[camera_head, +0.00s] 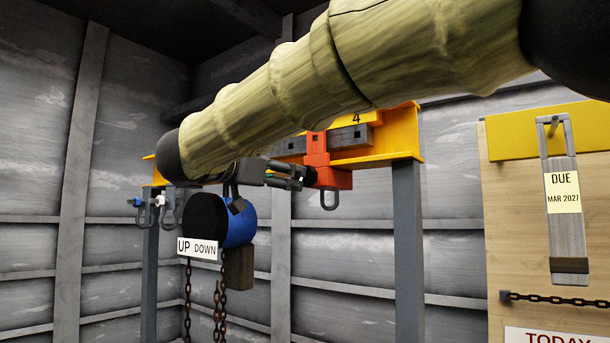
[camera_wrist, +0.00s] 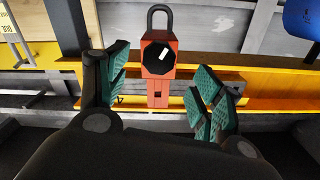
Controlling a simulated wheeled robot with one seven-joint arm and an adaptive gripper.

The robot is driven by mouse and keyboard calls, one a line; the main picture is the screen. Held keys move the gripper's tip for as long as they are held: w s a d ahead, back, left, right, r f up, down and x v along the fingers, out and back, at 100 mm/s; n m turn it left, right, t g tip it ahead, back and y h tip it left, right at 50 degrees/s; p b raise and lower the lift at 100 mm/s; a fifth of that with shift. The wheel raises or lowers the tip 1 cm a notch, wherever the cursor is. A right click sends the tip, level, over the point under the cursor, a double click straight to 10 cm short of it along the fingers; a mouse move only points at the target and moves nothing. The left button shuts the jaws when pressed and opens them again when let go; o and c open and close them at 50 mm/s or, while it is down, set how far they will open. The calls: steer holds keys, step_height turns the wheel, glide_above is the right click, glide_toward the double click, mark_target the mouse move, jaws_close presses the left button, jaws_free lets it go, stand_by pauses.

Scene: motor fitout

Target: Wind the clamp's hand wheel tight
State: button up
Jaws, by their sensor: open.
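The orange-red clamp (camera_head: 326,178) sits on the yellow beam (camera_head: 375,152), with a grey shackle loop hanging below it. In the wrist view the clamp (camera_wrist: 157,88) appears upside down, loop at the top. Its dark, many-sided hand wheel (camera_wrist: 152,58) faces the camera and bears a white mark. In the head view the wheel is not clearly visible behind my fingers. My gripper (camera_head: 298,178) is open just left of the clamp. In the wrist view my gripper's (camera_wrist: 158,90) green-padded fingers are spread to either side of the clamp, apart from the wheel and holding nothing.
A blue and black chain hoist (camera_head: 240,222) with an UP DOWN sign (camera_head: 197,248) hangs below my forearm. Grey posts (camera_head: 407,240) carry the beam. A wooden board (camera_head: 520,220) with a DUE tag (camera_head: 563,192) stands at the right. Small shackles (camera_head: 160,205) hang at the left.

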mark_target(302, 178)
steer(key=p+x, duration=0.3)
steer(key=x, duration=0.6)
steer(key=shift+p, duration=0.4)
steer(key=shift+s, duration=0.1)
steer(key=shift+c, duration=0.2)
steer(key=c, duration=1)
